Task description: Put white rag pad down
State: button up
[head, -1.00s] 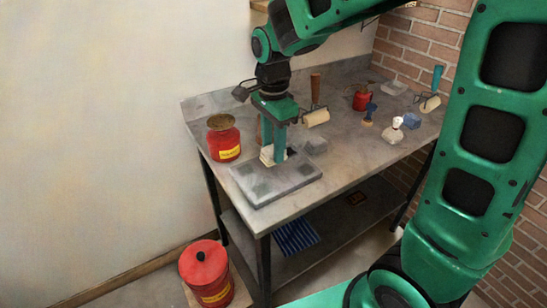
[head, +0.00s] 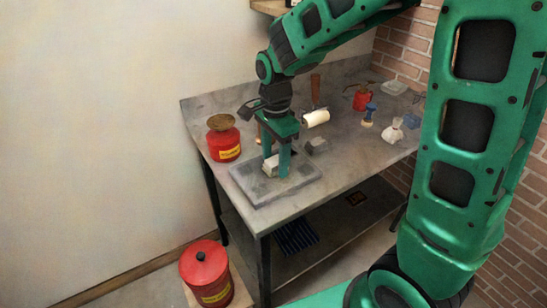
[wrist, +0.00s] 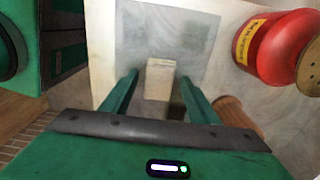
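The white rag pad (head: 271,166) rests on the grey slab (head: 285,187) near the front left of the workbench. It shows as a pale block in the wrist view (wrist: 159,80), with the slab (wrist: 190,35) behind it. My gripper (head: 277,165) is low over the slab, with its two green fingers on either side of the pad. In the wrist view my gripper (wrist: 159,78) is open, with a gap between each finger and the pad. One finger hides part of the pad in the head view.
A red can (head: 223,140) with a brown top stands left of my gripper. A grey block (head: 316,145) and a roller (head: 316,118) are to the right. A red oiler (head: 362,98) and a white bottle-like item (head: 393,131) stand farther right. The bench's front strip is clear.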

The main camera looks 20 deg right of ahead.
aim_at(275, 160)
notch_tip(275, 160, up, 12)
jog(key=s+d+f+n, duration=0.2)
jog(key=s+d+n, duration=0.2)
jog(key=s+d, duration=0.95)
jog(key=s+d+f+n, duration=0.4)
jog(key=s+d, duration=0.3)
jog(key=s, duration=0.4)
jog(key=shift+d+n, duration=0.35)
jog(key=shift+n, duration=0.15)
jog(key=shift+w, duration=0.1)
jog(key=shift+w+f, duration=0.3)
jog(key=shift+w, duration=0.3)
jog(key=shift+o, duration=0.5)
